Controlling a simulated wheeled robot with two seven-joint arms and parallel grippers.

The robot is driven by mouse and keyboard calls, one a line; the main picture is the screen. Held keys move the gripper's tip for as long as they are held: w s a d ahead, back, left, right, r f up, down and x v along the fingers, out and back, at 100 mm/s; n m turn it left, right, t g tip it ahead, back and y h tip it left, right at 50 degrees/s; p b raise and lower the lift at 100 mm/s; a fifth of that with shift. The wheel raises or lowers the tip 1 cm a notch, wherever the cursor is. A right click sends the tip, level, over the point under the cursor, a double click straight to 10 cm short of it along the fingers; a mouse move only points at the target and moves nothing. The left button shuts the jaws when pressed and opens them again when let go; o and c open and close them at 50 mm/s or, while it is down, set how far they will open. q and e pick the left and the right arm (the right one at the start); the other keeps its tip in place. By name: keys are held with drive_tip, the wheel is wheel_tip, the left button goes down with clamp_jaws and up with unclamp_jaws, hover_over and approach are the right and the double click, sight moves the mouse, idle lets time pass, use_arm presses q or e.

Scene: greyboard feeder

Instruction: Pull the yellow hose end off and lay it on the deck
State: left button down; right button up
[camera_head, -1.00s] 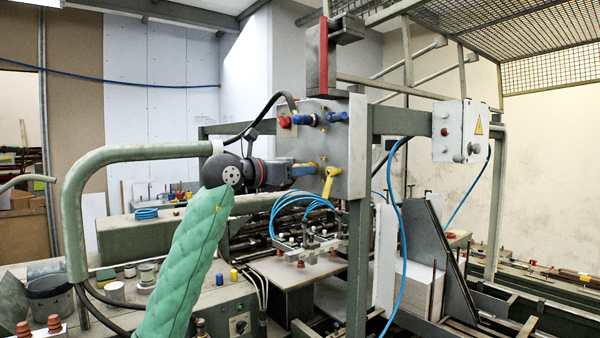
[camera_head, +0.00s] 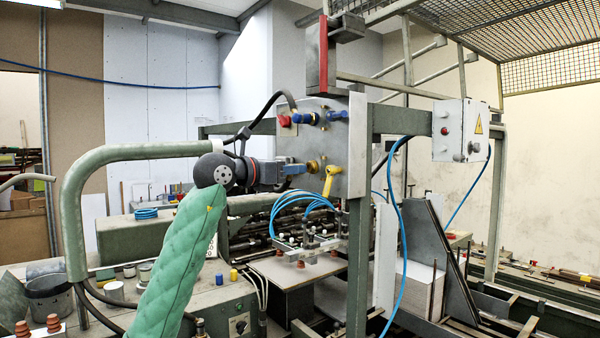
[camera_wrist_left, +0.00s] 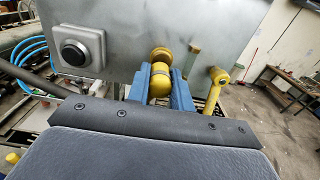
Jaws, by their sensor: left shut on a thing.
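The yellow hose end (camera_wrist_left: 160,86) sits between the blue fingers of my left gripper (camera_wrist_left: 161,76) in the left wrist view. I cannot tell whether the hose end and fitting still touch. The deck (camera_head: 208,298) lies below my left arm. My right gripper is not in view.
A yellow lever (camera_head: 330,181) hangs on the panel close to my left gripper. Blue hoses (camera_head: 290,202) loop below.

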use_arm(q)
drive_tip(key=shift+s+a, duration=0.1)
drive_tip(key=shift+a, duration=0.05)
drive_tip(key=shift+b+v, duration=0.75)
drive_tip(key=shift+v, duration=1.3)
